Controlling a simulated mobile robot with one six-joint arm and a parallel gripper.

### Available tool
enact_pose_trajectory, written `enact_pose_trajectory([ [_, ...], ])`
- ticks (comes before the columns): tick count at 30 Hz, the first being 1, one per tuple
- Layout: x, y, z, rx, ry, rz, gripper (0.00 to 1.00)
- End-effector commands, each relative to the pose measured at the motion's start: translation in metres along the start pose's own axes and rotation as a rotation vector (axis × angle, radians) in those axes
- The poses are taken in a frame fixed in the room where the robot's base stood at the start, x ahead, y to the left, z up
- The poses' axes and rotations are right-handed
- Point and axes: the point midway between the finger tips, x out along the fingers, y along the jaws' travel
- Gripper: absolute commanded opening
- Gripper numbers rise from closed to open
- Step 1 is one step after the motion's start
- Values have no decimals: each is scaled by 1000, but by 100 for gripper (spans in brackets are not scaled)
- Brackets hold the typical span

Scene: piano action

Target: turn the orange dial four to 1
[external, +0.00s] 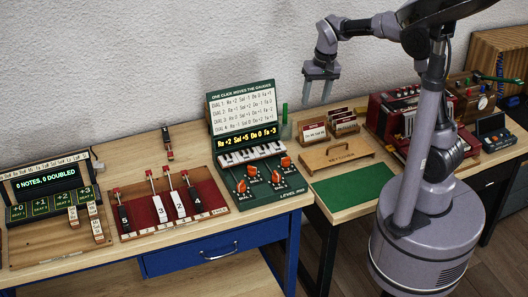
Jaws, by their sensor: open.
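The green device (258,150) stands on the wooden bench, with a small piano keyboard (250,153) and several orange dials on its lower panel. These include a back-left dial (251,170), a back-right dial (285,162), a front-left dial (241,186) and a front-right dial (276,176). Their labels and settings are too small to read surely, so I cannot tell which is dial four. A yellow-lettered display (247,137) sits above the keyboard, under a white instruction card (242,113). My gripper (317,99) is open and empty, pointing down, high and right of the device.
A red board (150,217) with numbered levers and a dark counter display (45,182) stand left. Right are card holders (329,131), a wooden box with a handle (336,158), a green mat (352,185) and a red accordion-like object (402,117).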

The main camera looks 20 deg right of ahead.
Motion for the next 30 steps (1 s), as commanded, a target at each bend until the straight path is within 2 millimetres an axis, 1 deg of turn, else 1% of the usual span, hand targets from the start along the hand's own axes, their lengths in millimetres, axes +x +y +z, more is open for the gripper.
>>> enact_pose_trajectory([
  [1,19,-25,-11,-35,-39,30,52],
  [3,47,-50,-20,-66,-73,65,52],
  [6,74,-70,-24,-93,-98,95,52],
  [7,79,-73,-24,-96,-103,100,52],
  [11,99,-74,-22,-100,-108,106,52],
  [14,127,-70,-19,-99,-109,107,52],
  [15,139,-69,-18,-99,-110,106,52],
  [21,200,-62,-12,-99,-109,106,52],
  [24,225,-59,-9,-98,-108,106,52],
  [27,242,-57,-8,-98,-107,104,52],
  [30,252,-56,-7,-98,-106,104,52],
])
